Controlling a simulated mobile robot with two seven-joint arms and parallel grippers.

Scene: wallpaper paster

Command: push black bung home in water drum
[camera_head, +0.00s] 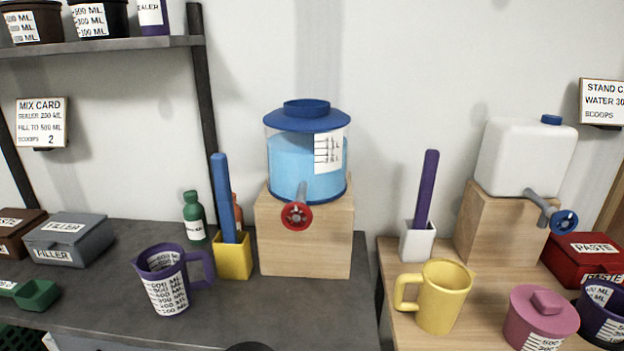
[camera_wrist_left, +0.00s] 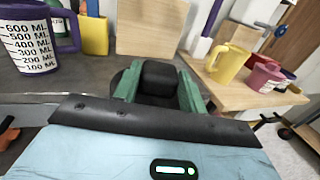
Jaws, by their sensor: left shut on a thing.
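The black bung (camera_wrist_left: 158,78), a dark block on a wider round base, sits between the green fingers of my left gripper (camera_wrist_left: 158,88) in the left wrist view. The gripper is shut on it. In the head view only a dark rounded edge (camera_head: 248,347) shows at the bottom, perhaps the bung; the gripper is out of that view. A clear drum (camera_head: 290,165) of blue liquid, likely the water drum, stands on a wooden block (camera_head: 330,240) with a blue lid (camera_head: 306,118) and a red-handled tap (camera_head: 297,215). No bung hole is visible. My right gripper is not in view.
A purple measuring jug (camera_head: 167,280) and a yellow holder (camera_head: 234,258) with a blue stick stand left of the block. On the right table are a yellow mug (camera_head: 440,297) and a white container (camera_head: 525,157) with a blue tap. A gap separates the tables.

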